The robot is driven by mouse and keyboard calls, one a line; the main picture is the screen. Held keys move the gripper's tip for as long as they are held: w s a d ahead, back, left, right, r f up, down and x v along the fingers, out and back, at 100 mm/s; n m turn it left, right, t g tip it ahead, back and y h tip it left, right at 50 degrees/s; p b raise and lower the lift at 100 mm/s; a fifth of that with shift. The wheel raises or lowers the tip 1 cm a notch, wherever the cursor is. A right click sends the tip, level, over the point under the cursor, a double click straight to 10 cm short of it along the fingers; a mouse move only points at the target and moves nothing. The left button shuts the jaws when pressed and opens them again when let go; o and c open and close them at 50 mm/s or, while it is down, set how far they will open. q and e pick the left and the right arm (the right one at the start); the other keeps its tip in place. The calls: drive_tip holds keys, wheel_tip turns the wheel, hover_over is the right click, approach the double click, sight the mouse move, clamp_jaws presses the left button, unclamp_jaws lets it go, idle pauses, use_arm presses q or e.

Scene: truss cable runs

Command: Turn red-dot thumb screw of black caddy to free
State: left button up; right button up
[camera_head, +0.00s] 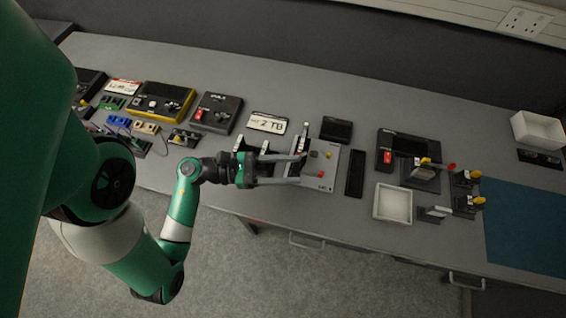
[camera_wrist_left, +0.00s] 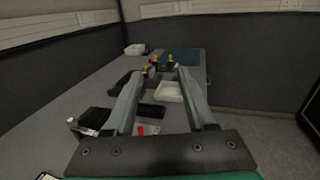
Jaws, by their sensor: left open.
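My left gripper (camera_head: 299,169) reaches in from the left with its two fingers spread and nothing visible between them. Its tips are over the left side of a light grey plate (camera_head: 316,184). The plate carries a red knob (camera_head: 320,174) and a yellow one (camera_head: 329,155). In the left wrist view the open fingers (camera_wrist_left: 159,80) point away, with a red spot (camera_wrist_left: 140,130) low between them. To the right, black holders (camera_head: 418,179) carry yellow knobs, with a red dot (camera_head: 451,166) nearby. I cannot tell which piece is the black caddy. My right gripper is not seen.
A white tray (camera_head: 393,203) and a slim black tray (camera_head: 354,174) lie right of the plate. A blue mat (camera_head: 525,225) covers the right end, with a white box (camera_head: 538,130) behind. Black and yellow units (camera_head: 161,101) crowd the left. Bare table runs along the back.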

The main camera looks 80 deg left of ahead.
use_arm(q)
drive_tip(key=shift+s+d+r, duration=0.5)
drive_tip(key=shift+s+d, duration=0.2)
drive_tip(key=shift+d, duration=0.05)
